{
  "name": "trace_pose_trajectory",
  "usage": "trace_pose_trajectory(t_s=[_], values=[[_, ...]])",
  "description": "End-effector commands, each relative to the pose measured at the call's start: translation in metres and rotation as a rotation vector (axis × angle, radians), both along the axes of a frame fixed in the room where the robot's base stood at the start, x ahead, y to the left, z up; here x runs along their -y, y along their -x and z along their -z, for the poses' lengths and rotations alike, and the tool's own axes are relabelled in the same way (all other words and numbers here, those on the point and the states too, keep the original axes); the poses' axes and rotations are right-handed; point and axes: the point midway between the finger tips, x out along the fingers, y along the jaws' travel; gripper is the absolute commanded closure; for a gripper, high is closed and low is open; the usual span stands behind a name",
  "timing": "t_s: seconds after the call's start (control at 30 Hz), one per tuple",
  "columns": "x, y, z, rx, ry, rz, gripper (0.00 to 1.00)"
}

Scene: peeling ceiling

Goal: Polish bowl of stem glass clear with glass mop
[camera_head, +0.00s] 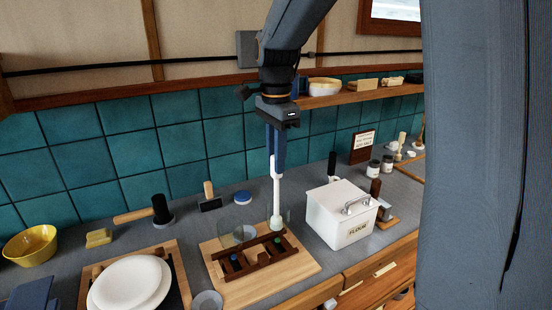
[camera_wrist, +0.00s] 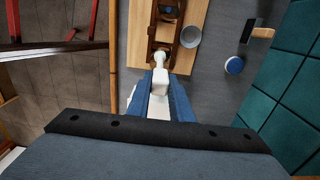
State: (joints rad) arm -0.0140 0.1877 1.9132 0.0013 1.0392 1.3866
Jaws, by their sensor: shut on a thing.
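My gripper (camera_head: 276,152) points down with its blue fingers shut on the white handle of the glass mop (camera_head: 277,190). The mop also shows in the wrist view (camera_wrist: 160,78), between the blue fingers (camera_wrist: 158,105). Its pale round head hangs at the right end of the dark wooden rack (camera_head: 253,262). A faint clear glass outline (camera_head: 288,213) shows around the mop head; I cannot tell whether the head is inside the bowl or touching it. Another clear glass (camera_head: 229,230) stands behind the rack. The stem is not clearly visible.
The rack sits on a light wooden board (camera_head: 302,268). A white flour bin (camera_head: 338,217) stands close on the right. White plates (camera_head: 130,283) lie to the left, with a yellow bowl (camera_head: 30,246) beyond. A blue-lidded jar (camera_head: 243,197) and brush (camera_head: 208,200) stand near the tiled wall.

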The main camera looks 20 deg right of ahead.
Motion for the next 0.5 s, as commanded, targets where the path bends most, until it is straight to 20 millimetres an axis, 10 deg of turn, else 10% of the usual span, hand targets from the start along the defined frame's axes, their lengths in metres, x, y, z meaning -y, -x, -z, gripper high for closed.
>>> trace_pose_trajectory(t_s=[0.5], values=[[0.0032,0.0016,0.0006,-0.003,0.0,-0.11,1.0]])
